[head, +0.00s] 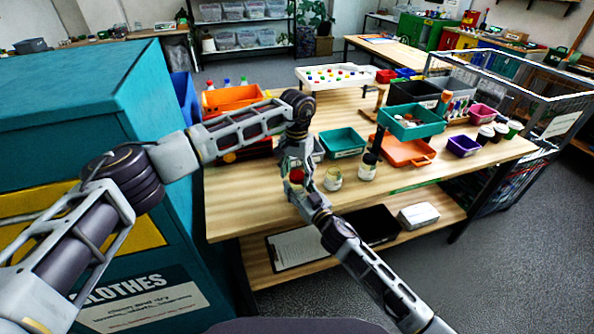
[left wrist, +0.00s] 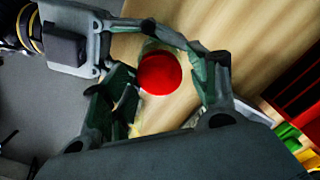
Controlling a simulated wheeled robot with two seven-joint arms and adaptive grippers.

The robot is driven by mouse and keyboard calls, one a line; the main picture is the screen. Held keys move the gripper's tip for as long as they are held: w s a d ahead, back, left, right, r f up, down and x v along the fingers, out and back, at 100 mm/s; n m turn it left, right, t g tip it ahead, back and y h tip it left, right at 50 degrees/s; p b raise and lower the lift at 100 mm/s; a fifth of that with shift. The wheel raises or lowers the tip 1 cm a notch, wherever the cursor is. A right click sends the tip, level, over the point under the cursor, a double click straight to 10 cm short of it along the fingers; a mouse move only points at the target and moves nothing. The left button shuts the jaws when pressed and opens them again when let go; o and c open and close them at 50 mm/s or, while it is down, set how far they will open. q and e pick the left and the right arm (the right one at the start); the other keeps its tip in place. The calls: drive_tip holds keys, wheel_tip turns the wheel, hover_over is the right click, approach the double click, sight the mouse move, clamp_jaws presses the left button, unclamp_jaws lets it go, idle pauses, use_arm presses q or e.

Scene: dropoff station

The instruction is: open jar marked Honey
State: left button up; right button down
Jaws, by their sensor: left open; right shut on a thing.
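A jar with a round red lid (head: 296,175) stands near the table's front edge, partly hidden by my grippers. In the left wrist view the red lid (left wrist: 160,73) lies between the spread fingers of my left gripper (left wrist: 163,88). My left gripper (head: 299,158) is open, above the lid. My right gripper (head: 302,188) reaches in from the front and is shut on this jar's body. A jar with a yellowish lid (head: 333,179) and a jar with a dark lid (head: 368,167) stand to the right. I cannot read the word Honey on any label.
A wooden table (head: 420,181) carries a green bin (head: 343,143), an orange bin (head: 405,152), a teal bin (head: 411,122) and a purple bin (head: 464,146). A lower shelf holds a clipboard (head: 297,250) and a white box (head: 418,216). A teal clothes container (head: 80,100) stands close at left.

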use_arm(q)
drive_tip(key=c, duration=1.1)
